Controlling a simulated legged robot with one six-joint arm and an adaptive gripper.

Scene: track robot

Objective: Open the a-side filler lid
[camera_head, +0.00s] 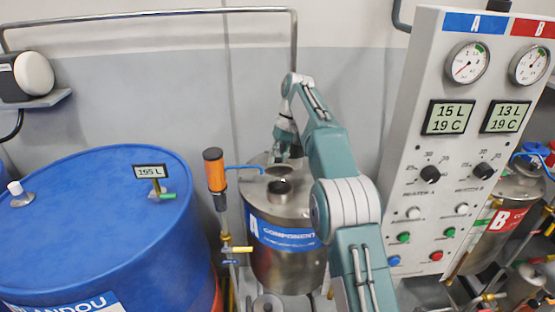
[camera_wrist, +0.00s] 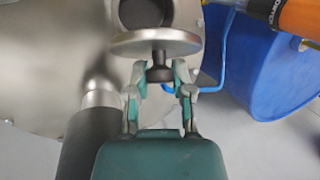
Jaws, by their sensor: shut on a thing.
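The A-side tank (camera_head: 288,262) is a steel cylinder with a blue "A COMPONENT" band, in the middle of the head view. In the wrist view, the filler lid (camera_wrist: 155,43) is a steel disc with a black knob (camera_wrist: 159,74). My gripper (camera_wrist: 160,80) is shut on the knob, one finger on each side. A dark round opening (camera_wrist: 145,12) shows beyond the disc, partly hidden by it. The lid looks tilted up beside the opening; a hinge is not visible. In the head view my gripper (camera_head: 287,150) is above the tank's top, and the lid is hard to make out.
A black cylinder (camera_wrist: 90,130) on a steel neck rises from the tank top beside my gripper. An orange-topped pump (camera_head: 214,170) with a blue hose stands left of the tank. A blue drum (camera_head: 100,220) is farther left; the control panel (camera_head: 455,165) is right.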

